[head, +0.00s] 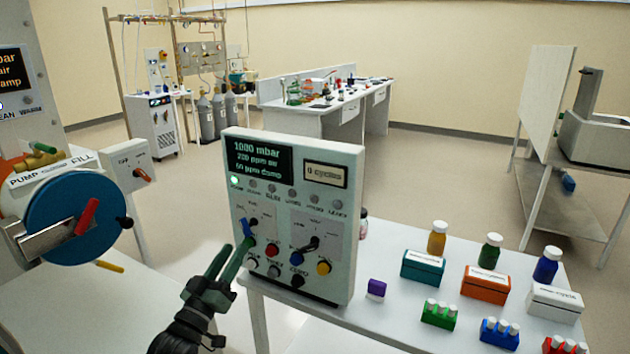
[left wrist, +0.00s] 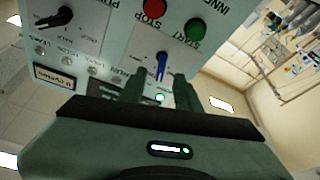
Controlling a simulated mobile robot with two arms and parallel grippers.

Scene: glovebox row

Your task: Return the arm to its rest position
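My left gripper (head: 233,248) is in front of the control panel (head: 342,222), near the blue lever (head: 248,227) on its lower left. In the left wrist view the two fingers of the left gripper (left wrist: 158,85) stand apart. The blue lever (left wrist: 161,66) shows in the gap just beyond their tips, and I see no contact. The gripper is open and holds nothing. My right gripper is not in view.
The panel stands on a white table (head: 385,318) with several bottles, boxes and vial racks to its right. A blue round door (head: 70,240) with a red handle is at the left. Open floor (head: 440,175) lies behind.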

